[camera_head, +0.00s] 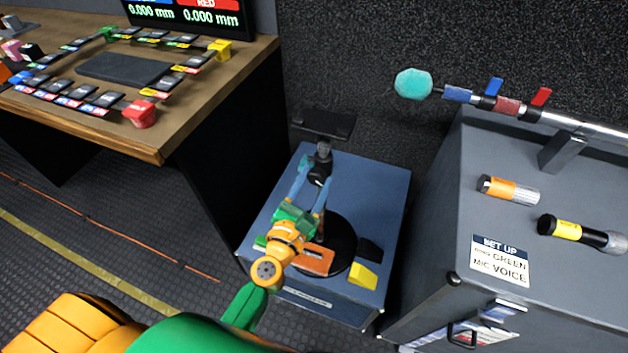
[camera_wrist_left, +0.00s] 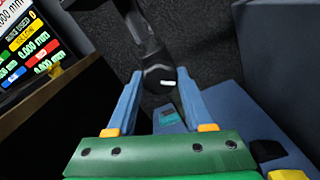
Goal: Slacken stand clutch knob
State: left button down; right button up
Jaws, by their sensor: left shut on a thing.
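A small stand with a round black base (camera_head: 342,250) stands on a blue-grey case (camera_head: 372,190). A dark flat plate (camera_head: 323,123) tops it. Its black clutch knob (camera_head: 317,176) sits below the plate; in the left wrist view the round knob (camera_wrist_left: 158,76) carries a short white mark. My left gripper (camera_head: 313,178) reaches in from the front, its two blue fingers one on each side of the knob. In the left wrist view the fingertips (camera_wrist_left: 160,75) are shut on it. The gripper and wrist hide part of the stand's pole. My right gripper is not in view.
An orange block (camera_head: 313,261), a yellow block (camera_head: 363,275) and a black block (camera_head: 369,249) lie around the stand's base. A wooden desk (camera_head: 185,105) is to the left. A grey cabinet (camera_head: 440,215) with microphones is close on the right. A dark wall stands behind.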

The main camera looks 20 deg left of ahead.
pick_arm(q)
jog(key=shift+c, duration=1.4)
grip_release()
jog(key=s+b, duration=0.2)
jog(key=s, duration=0.5)
jog(key=shift+f, duration=0.1)
